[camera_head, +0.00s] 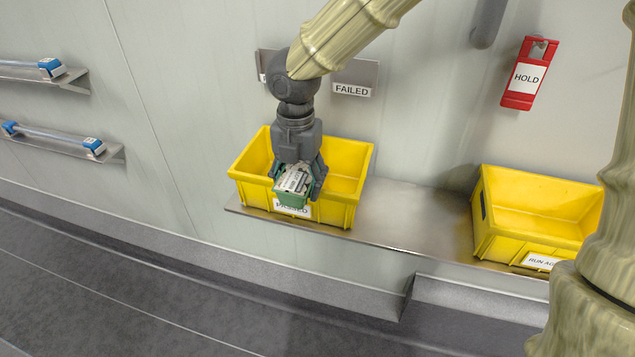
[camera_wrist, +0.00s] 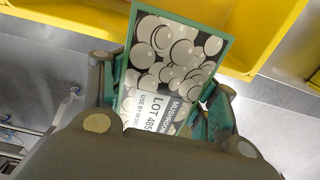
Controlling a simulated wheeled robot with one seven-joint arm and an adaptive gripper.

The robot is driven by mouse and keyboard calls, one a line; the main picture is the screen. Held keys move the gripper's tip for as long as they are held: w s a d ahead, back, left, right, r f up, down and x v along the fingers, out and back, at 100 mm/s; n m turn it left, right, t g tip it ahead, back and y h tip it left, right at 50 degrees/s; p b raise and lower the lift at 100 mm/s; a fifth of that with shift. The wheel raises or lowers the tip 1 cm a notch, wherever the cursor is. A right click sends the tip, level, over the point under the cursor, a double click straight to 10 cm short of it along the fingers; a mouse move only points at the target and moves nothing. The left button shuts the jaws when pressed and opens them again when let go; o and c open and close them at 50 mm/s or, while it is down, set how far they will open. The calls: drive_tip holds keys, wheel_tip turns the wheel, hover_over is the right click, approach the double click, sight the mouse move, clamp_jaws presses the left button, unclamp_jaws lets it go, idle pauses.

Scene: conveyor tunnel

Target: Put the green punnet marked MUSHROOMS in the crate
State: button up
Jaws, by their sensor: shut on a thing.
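The green punnet marked MUSHROOMS (camera_head: 293,200) is held in my gripper (camera_head: 298,182), with a finger on each side of it. In the wrist view the punnet (camera_wrist: 172,75) shows its printed lid with pale mushrooms and a lot label, tilted between the fingers. In the head view the punnet overlaps the front wall of the left yellow crate (camera_head: 343,213), whose label reads PASSED, partly covered. I cannot tell whether the punnet touches that wall. A second yellow crate (camera_head: 484,215) on the right has a label partly hidden by my arm; its visible inside looks empty.
Both crates stand on a metal shelf (camera_head: 400,225) with free room between them. A FAILED sign (camera_head: 352,91) is on the wall behind the left crate. A red HOLD tag holder (camera_head: 527,77) hangs at the right. A dark conveyor belt (camera_head: 120,290) runs in front.

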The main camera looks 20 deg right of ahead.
drive_tip(key=w+d+p, duration=0.2)
drive_tip(key=w+d, duration=0.5)
drive_tip(key=w, duration=0.3)
drive_tip(key=f, duration=0.5)
drive_tip(key=shift+s+a+f, duration=0.25)
drive_tip(key=shift+a+f, duration=0.1)
drive_tip(key=shift+f, duration=1.05)
drive_tip(key=shift+w+d+f, duration=0.1)
drive_tip(key=shift+d+f, duration=0.05)
drive_tip(key=shift+f, duration=1.7)
drive_tip(key=shift+f, duration=0.2)
drive_tip(key=o, duration=1.5)
wheel_tip(320, 180, up, 12)
drive_tip(key=shift+r, duration=0.2)
